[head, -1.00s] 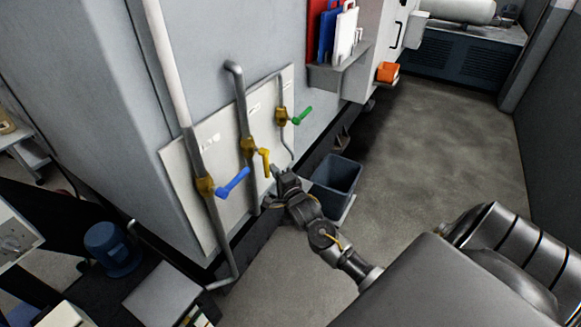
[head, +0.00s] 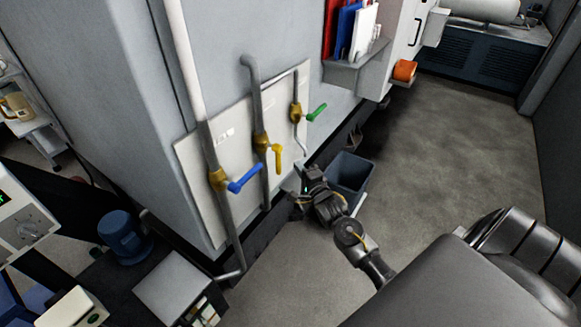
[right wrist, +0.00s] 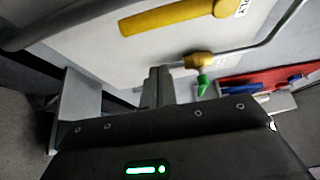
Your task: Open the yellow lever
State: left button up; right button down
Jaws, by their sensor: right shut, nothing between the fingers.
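The yellow lever (head: 278,158) is on the middle pipe of the white valve panel; its handle hangs down from the brass valve body (head: 261,143). In the right wrist view the yellow lever (right wrist: 180,15) crosses the top of the picture, apart from the fingers. My right gripper (head: 303,170) is just below and to the right of the lever's end, not touching it. In the right wrist view its fingers (right wrist: 158,85) are together and empty. My left gripper is not in view.
A blue lever (head: 245,180) is on the left pipe and a green lever (head: 317,112) on the right pipe. A dark bin (head: 350,172) stands on the floor behind my right gripper. A rack with folders (head: 352,60) hangs at the upper right. The floor at right is clear.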

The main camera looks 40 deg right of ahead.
jog(key=s+a, duration=0.1)
jog(key=s, duration=0.6)
jog(key=shift+r+b, duration=0.25)
jog(key=shift+b, duration=0.2)
jog(key=s+a+f+n+g, duration=0.1)
jog(key=s+f+n+g, duration=0.3)
jog(key=f, duration=0.7)
jog(key=s+a+f+n+g+y, duration=0.1)
jog(key=s+f+n, duration=0.2)
jog(key=f+n, duration=0.55)
jog(key=s+a+f+n+g, duration=0.1)
jog(key=s+f+n+g, duration=0.2)
jog(key=f, duration=1)
jog(key=s+a+f+n+g, duration=0.2)
jog(key=s+f, duration=0.4)
jog(key=s, duration=0.5)
jog(key=s+a+f+n+g+y, duration=0.1)
jog(key=s+a+f+n+g, duration=0.1)
jog(key=s+f, duration=0.5)
jog(key=s+a+f+n+g, duration=0.3)
jog(key=s+f, duration=0.4)
jog(key=s, duration=1)
jog(key=shift+s+a+g+y, duration=0.15)
jog(key=shift+a+g+y, duration=0.25)
jog(key=shift+a+g, duration=0.6)
jog(key=shift+a, duration=0.15)
